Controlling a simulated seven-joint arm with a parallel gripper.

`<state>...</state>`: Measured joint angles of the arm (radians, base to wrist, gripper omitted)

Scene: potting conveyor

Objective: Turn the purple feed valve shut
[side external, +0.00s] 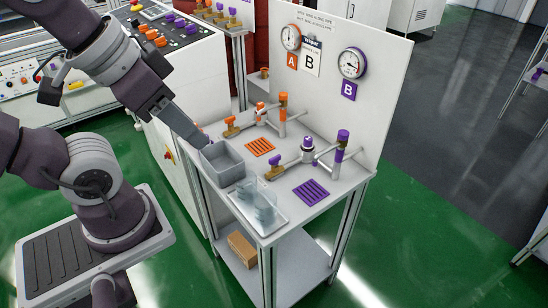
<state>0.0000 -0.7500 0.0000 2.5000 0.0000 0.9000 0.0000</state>
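The purple-marked pipe set stands on the right of the white bench. It has a brass valve (275,171) with a small purple part on top at its near left end, a white fitting with a purple knob (308,143) in the middle, and an upright post with a purple cap (343,136) at the right. Which of these is the feed valve is not labelled legibly. My gripper (203,143) points down and right, above the left edge of the bench beside the grey bin, apart from the purple parts. Its fingers are seen edge-on, so their opening is unclear.
The grey bin (222,164) and a clear tray (257,207) with glassy items occupy the bench's near left. A similar orange set has a brass valve (231,128) behind the bin. A back panel (325,90) carries two gauges and labels A and B.

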